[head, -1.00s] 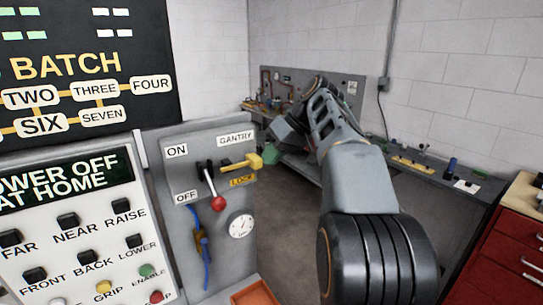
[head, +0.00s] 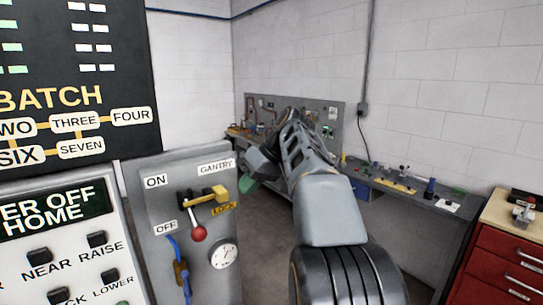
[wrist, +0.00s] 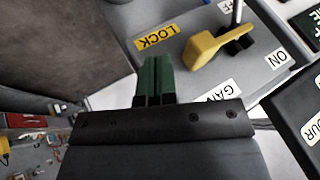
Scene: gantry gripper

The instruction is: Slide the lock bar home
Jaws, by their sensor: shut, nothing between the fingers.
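The yellow lock bar (head: 205,198) is on the upper part of the grey GANTRY switch panel (head: 155,205). It lies across the lever, and its thick block end points right, above the LOCK label (head: 224,208). The lever's red knob (head: 198,234) hangs down, near the OFF label. In the wrist view the bar's yellow block (wrist: 203,50) is beside a black bracket, with the lever rod (wrist: 237,12) behind. My gripper (head: 249,184) is right of the block. Its green fingers (wrist: 153,80) are shut and empty, apart from the block in the wrist view.
A button console (head: 60,250) stands at left below a black BATCH board (head: 60,60). A round dial (head: 223,255) and blue cable are low on the panel. A workbench (head: 400,185) runs along the back wall, and a red drawer cabinet (head: 510,260) stands at right.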

